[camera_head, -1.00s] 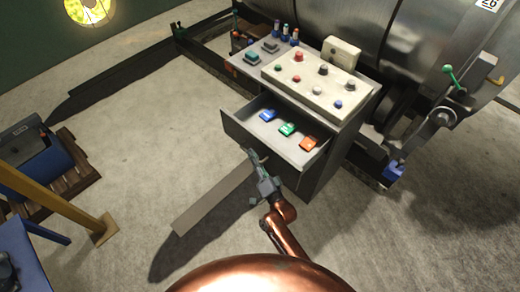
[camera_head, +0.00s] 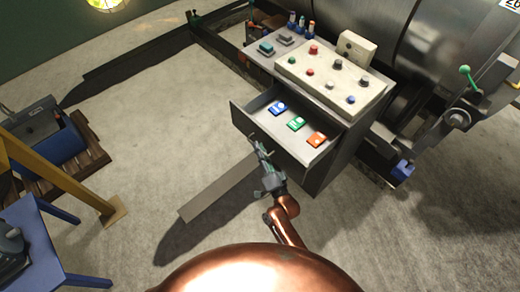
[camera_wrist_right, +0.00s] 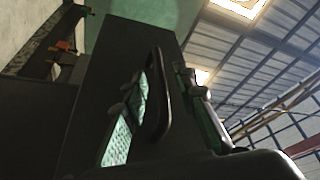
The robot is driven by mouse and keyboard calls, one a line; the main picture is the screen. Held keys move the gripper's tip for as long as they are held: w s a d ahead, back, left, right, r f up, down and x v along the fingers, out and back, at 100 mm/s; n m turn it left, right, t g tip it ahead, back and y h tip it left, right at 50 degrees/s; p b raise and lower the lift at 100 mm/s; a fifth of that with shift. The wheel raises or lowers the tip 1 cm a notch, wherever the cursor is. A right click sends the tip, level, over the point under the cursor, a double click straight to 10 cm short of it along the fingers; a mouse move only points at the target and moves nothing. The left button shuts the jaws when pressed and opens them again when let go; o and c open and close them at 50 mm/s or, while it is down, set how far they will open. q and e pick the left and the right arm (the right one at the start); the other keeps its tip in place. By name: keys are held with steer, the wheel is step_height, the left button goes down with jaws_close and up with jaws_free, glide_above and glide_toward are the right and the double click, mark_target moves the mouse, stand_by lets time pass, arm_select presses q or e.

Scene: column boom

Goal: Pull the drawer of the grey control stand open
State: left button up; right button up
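The grey control stand (camera_head: 345,125) has its drawer (camera_head: 262,132) pulled well out, with a blue, a green and an orange item lying inside. My right gripper (camera_head: 256,146) is at the outer face of the drawer front. In the right wrist view, a dark bar handle (camera_wrist_right: 163,88) stands off the dark drawer front (camera_wrist_right: 95,75). The fingers of my right gripper (camera_wrist_right: 170,108) show on either side of the handle, with green pads; a gap shows between the handle and the right-hand finger. My left gripper is not in view.
Buttons and knobs cover the light panel (camera_head: 330,82) on the stand. A large metal drum (camera_head: 385,30) stands behind it. The floor left of the drawer is open.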

steer(key=shift+s, duration=0.1)
steer(key=v, duration=1.1)
steer(key=shift+s+d, duration=0.25)
steer(key=shift+s, duration=0.05)
